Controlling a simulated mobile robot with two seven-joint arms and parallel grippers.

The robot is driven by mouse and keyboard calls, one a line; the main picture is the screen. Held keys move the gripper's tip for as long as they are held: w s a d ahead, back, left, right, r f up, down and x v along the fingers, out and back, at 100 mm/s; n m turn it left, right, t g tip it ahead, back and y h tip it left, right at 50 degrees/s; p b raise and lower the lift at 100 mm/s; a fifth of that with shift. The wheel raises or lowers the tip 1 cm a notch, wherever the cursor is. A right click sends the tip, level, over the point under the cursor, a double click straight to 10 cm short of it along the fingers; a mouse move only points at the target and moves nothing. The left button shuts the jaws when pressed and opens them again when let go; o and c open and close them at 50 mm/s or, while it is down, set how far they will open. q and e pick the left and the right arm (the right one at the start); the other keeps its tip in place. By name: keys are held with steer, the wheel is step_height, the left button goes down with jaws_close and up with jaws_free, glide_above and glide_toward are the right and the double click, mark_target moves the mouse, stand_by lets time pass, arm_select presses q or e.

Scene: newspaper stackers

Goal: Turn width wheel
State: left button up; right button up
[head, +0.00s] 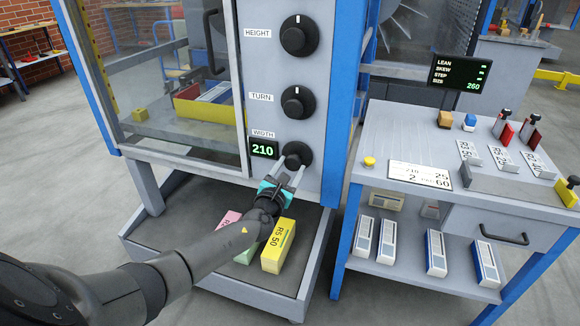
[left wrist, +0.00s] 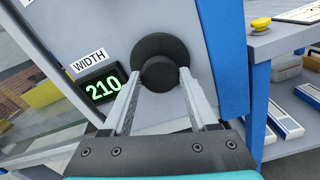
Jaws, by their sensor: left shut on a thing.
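The black width wheel (head: 298,155) is the lowest of three knobs on the grey panel. Its display (head: 263,149) reads 210 in green, under a WIDTH label (head: 263,134). My left gripper (head: 292,172) is at the wheel, shut on its central knob. In the left wrist view the wheel (left wrist: 160,48) shows as a wide disc with a smaller knob in front, and the two fingers of the gripper (left wrist: 158,78) sit on either side of that knob. The right gripper is not in view.
The HEIGHT knob (head: 299,35) and TURN knob (head: 298,102) are above. A yellow block (head: 278,246) and other blocks lie on the low tray below. A side table (head: 410,130) with cards and a LEAN/SKEW/STEP/SIZE display (head: 460,72) stands right. Blue posts flank the panel.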

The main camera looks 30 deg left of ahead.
arm_select(q)
steer(key=shift+m, duration=0.3)
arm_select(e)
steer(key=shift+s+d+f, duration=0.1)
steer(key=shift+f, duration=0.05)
arm_select(q)
steer(key=o, duration=1.4)
steer(key=shift+s, duration=0.2)
steer(key=shift+p+v, duration=2.5)
steer(key=shift+v, duration=4.95)
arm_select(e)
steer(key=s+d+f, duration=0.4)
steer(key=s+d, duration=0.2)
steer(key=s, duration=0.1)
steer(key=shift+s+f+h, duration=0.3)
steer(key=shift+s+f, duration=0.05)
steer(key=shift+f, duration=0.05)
